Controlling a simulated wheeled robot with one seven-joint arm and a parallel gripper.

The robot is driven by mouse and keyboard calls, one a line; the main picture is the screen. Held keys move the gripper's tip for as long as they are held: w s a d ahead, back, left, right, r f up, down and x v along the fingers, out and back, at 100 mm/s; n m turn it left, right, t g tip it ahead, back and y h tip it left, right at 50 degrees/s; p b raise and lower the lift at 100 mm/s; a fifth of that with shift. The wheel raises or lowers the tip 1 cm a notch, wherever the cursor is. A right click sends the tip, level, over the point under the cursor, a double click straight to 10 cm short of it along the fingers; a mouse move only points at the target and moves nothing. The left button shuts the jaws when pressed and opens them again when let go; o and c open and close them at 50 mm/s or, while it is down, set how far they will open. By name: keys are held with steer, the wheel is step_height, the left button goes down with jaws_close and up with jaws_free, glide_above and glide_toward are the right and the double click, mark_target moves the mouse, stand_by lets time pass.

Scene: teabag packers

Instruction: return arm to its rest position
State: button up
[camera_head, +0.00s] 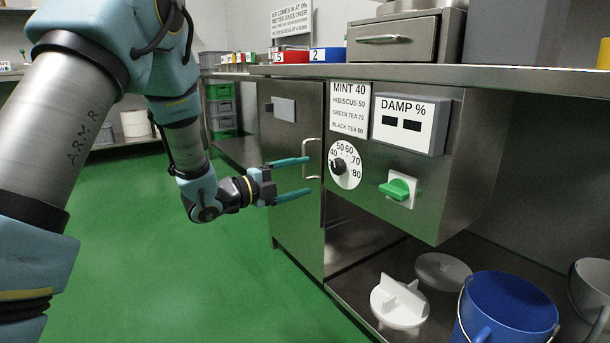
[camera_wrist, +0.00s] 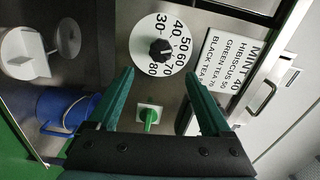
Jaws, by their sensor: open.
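My gripper (camera_head: 309,176) is open and empty, its two teal fingers pointing right toward the steel cabinet front. My arm reaches out from the left and bends down to it. In the wrist view my gripper (camera_wrist: 160,74) has its fingers spread wide with nothing between them. The white dial (camera_head: 346,178) with a black knob is just right of the fingertips in the head view. The dial also shows beyond the fingertips in the wrist view (camera_wrist: 145,40). A green switch (camera_head: 398,189) sits on a white plate below the DAMP % display (camera_head: 409,121), whose windows are dark.
A cabinet door with an upright handle (camera_head: 305,160) is close to the fingers. The counter edge (camera_head: 480,76) runs above. A blue bucket (camera_head: 508,306) and a white finned disc (camera_head: 399,302) stand on the lower shelf. Green floor (camera_head: 170,270) is clear at left.

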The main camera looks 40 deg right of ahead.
stand_by(0.4)
steer(key=w+a+f+n+t+y+p, duration=0.1)
steer(key=w+a+n+t+y, duration=0.4)
steer(key=w+a+n, duration=0.4)
steer(key=w+a+n+t+y+p, duration=0.1)
steer(key=w+a+n+t+y, duration=0.45)
steer(key=a, duration=0.65)
steer(key=s+a+f+n+g+y+p, duration=0.1)
steer(key=s+a+n+g+y, duration=0.15)
steer(key=a+n, duration=0.55)
steer(key=s+a+f+n+g+y+p, duration=0.1)
steer(key=s+a+f+n+y, duration=0.25)
steer(key=a, duration=0.95)
steer(key=s+a+r+n+g+y+p, duration=0.1)
steer(key=s+a+n+g, duration=0.1)
steer(key=s+a+n, duration=0.3)
steer(key=s+a+r+n+g, duration=0.2)
steer(key=s+n+g, duration=0.15)
steer(key=s, duration=0.35)
step_height(320, 180, up, 37)
steer(key=t+p, duration=0.1)
steer(key=p, duration=3.6)
steer(key=shift+w+d, duration=0.25)
steer(key=shift+w, duration=0.15)
